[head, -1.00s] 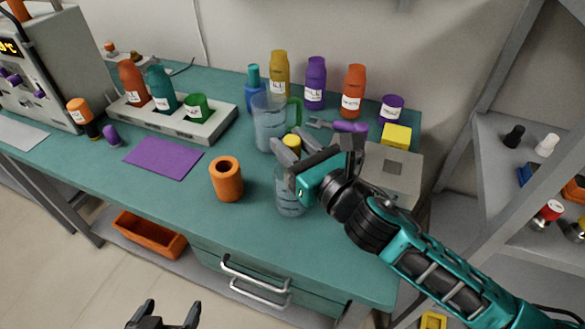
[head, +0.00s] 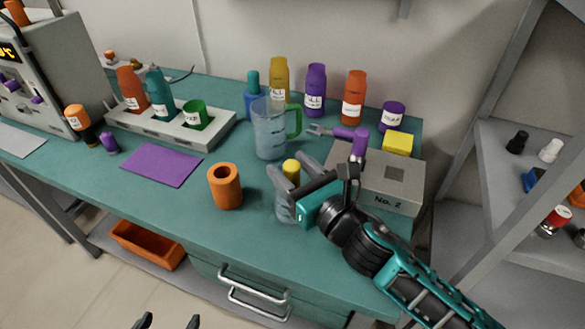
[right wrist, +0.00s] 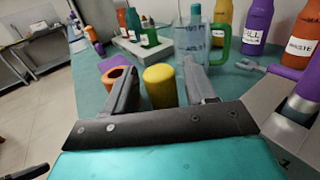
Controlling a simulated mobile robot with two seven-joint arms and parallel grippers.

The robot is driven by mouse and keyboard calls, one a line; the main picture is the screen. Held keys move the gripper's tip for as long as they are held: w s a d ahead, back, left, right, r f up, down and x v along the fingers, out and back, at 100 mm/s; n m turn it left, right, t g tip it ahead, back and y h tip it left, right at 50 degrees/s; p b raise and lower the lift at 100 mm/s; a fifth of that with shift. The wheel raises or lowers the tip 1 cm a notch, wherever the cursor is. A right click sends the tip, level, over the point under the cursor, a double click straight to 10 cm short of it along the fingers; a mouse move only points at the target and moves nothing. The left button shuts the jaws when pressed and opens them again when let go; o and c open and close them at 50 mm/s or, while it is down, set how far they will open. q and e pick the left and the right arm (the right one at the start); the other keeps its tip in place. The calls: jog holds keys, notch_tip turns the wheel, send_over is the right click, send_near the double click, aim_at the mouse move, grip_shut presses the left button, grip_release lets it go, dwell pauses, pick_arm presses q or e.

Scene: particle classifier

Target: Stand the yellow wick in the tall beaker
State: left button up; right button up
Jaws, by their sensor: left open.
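The yellow wick (head: 291,167) is upright, its rounded top showing between the fingers of my right gripper (head: 291,172). In the right wrist view the wick (right wrist: 160,86) has a gap on each side, so that gripper (right wrist: 161,84) is open around it. My left gripper (head: 166,321) is open and empty at the bottom edge of the head view, in front of the bench.
An orange hollow cylinder (head: 225,186) stands left of the beaker. A clear jug with a green handle (head: 268,128) is behind. A grey box marked No. 2 (head: 398,185) is at the right. A purple mat (head: 160,166) lies left; the bench front is clear.

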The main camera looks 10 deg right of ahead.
jog(key=shift+o, duration=0.5)
jog(key=shift+r, duration=0.1)
jog(key=shift+s+r, duration=0.1)
jog(key=b+v, duration=0.1)
jog(key=v, duration=1.1)
